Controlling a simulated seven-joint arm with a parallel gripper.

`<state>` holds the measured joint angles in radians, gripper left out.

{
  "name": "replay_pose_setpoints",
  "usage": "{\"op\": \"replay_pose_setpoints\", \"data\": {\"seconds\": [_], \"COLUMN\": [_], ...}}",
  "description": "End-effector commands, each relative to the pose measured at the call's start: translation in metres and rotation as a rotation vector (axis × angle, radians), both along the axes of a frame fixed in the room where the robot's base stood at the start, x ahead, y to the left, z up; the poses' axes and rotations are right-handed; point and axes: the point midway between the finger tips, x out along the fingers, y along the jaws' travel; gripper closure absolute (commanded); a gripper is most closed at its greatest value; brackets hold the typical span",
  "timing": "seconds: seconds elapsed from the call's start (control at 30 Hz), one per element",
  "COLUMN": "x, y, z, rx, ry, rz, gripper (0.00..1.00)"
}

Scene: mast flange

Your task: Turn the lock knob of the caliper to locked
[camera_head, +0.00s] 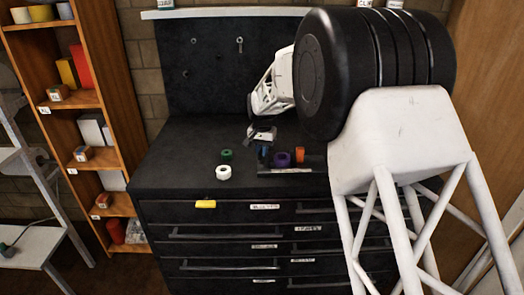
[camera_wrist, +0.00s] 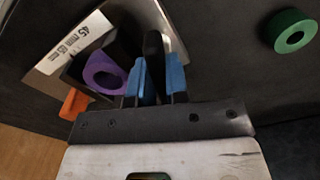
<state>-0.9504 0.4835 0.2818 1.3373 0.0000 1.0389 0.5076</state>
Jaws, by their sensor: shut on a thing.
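My gripper (camera_wrist: 160,75) has blue finger pads and is shut on a narrow dark piece (camera_wrist: 153,50) that stands up between them. In the head view my gripper (camera_head: 264,155) reaches down at the left end of a dark holder. The holder (camera_wrist: 70,42) has a pale strip printed with millimetre figures. A metallic edge (camera_wrist: 176,38) shows beside the dark piece. I cannot make out the caliper's outline or its lock knob for certain; the fingers hide much of that spot.
A purple ring (camera_wrist: 103,73) and an orange piece (camera_wrist: 73,103) sit close to the fingers. A green ring (camera_wrist: 290,31) and a white ring (camera_head: 224,172) stand on the dark cabinet top (camera_head: 175,165). The top's left side is clear. A yellow piece (camera_head: 205,204) is at the front edge.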

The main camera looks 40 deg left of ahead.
Motion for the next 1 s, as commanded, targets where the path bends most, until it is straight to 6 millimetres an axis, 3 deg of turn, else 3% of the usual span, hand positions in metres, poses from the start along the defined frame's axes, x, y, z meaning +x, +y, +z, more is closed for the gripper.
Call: {"op": "replay_pose_setpoints", "data": {"seconds": [0.5, 1.0], "x": [0.0, 0.0002], "y": [0.0001, 0.0001], "z": [0.0002, 0.0005], "rx": [0.0, 0.0], "ry": [0.0, 0.0], "rz": [-0.389, -0.458], "gripper": [1.0, 1.0]}}
